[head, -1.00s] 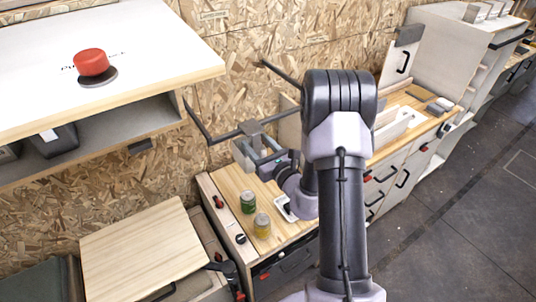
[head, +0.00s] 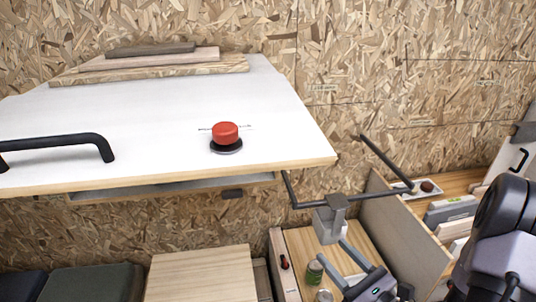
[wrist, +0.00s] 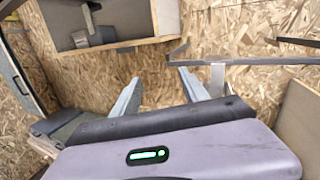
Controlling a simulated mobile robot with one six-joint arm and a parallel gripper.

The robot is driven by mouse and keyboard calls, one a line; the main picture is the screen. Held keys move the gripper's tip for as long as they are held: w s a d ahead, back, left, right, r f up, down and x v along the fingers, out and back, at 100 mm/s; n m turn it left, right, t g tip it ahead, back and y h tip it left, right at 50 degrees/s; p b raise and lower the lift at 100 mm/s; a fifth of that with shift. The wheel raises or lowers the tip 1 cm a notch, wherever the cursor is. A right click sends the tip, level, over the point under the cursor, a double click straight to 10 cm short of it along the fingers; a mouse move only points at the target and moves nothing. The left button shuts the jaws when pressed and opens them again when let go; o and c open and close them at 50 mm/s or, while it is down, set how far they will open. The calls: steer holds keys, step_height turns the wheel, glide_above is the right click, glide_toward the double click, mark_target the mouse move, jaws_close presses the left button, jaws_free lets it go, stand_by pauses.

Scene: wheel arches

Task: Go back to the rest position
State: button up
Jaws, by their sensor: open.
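My gripper (head: 331,249) is at the lower right in the head view, with its two grey fingers apart and nothing seen between them. In the wrist view the fingers of my gripper (wrist: 160,88) stand wide apart in front of the chipboard wall. My dark arm shows at the right edge of the head view. The finger ends are close in the picture to a grey bracket (head: 328,226) on a black bar; I cannot tell if they touch.
A white shelf top (head: 130,125) with a red button (head: 225,132) and a black handle (head: 60,148) fills the left. A wooden counter (head: 345,250) with a green can (head: 314,272) lies below the gripper. A panel (head: 405,235) stands right of it. Chipboard wall (head: 380,60) behind.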

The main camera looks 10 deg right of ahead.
steer(key=s+a+n+g+y+b, duration=0.2)
steer(key=s+a+n+g+y, duration=0.2)
steer(key=a+n+g, duration=0.3)
steer(key=s+a+n+g+y+b, duration=0.35)
steer(key=a+n, duration=0.25)
steer(key=a, duration=0.4)
steer(key=s+a+f+n+g+h+b, duration=0.2)
steer(key=s+f+n+g+h+b, duration=0.25)
steer(key=s+n+g+h, duration=0.35)
steer(key=d+r+n+t+h+b, duration=0.2)
steer(key=d+n+t+h+b, duration=0.1)
steer(key=d+n+t+h, duration=0.1)
steer(key=d+t+h, duration=0.1)
steer(key=d+t, duration=0.1)
steer(key=t, duration=0.1)
steer(key=shift+w+n, duration=0.15)
steer(key=shift+n, duration=0.25)
